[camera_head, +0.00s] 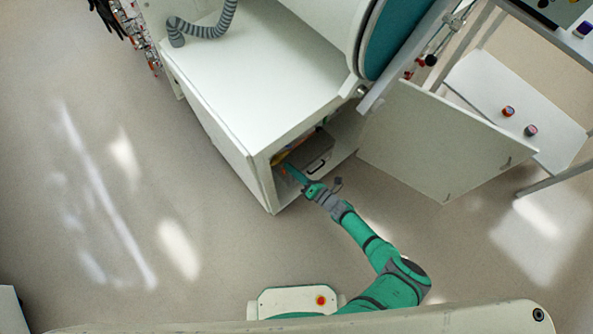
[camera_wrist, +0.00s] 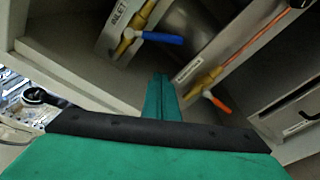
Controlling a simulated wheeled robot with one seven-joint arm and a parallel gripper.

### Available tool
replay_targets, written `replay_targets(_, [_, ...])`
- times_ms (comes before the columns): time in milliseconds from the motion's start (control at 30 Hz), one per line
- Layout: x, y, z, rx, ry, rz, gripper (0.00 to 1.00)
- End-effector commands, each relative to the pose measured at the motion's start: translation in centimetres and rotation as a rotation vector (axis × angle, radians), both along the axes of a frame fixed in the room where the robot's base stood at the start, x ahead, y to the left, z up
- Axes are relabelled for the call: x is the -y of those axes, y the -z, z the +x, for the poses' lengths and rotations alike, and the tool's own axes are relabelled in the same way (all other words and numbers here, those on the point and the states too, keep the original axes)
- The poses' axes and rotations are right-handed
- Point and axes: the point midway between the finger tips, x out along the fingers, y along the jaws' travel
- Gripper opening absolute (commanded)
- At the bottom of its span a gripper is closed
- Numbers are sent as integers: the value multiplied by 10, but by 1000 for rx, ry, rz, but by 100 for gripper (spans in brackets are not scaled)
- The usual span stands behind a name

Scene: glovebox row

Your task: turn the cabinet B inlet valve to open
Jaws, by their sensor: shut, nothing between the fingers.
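The inlet valve in the wrist view has a blue lever handle (camera_wrist: 162,38) on a brass body (camera_wrist: 124,42). It sits on a pale panel marked INLET (camera_wrist: 119,14). The blue handle points right, roughly crosswise to its pipe. My gripper (camera_wrist: 160,78) is shut and empty, with its green fingers below the blue handle in the picture and visibly apart from it. In the head view my gripper (camera_head: 290,169) reaches into the open front of the white cabinet (camera_head: 240,85). The valve cannot be made out clearly there.
A second valve with an orange handle (camera_wrist: 217,103) is right of my fingers on another labelled panel. A grey drawer box (camera_wrist: 290,100) with a black handle is farther right. The cabinet door (camera_head: 435,140) stands open to the right. Floor left of the cabinet is clear.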

Motion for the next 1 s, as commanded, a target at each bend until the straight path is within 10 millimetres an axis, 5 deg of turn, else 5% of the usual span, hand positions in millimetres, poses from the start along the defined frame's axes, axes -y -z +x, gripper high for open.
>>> replay_targets(467, [-43, 4, 44, -1, -3, 0, 0])
replay_targets(700, [-17, -11, 54, 0, -1, -1, 0])
replay_targets(1000, [-9, -16, 58, -2, -1, 1, 0])
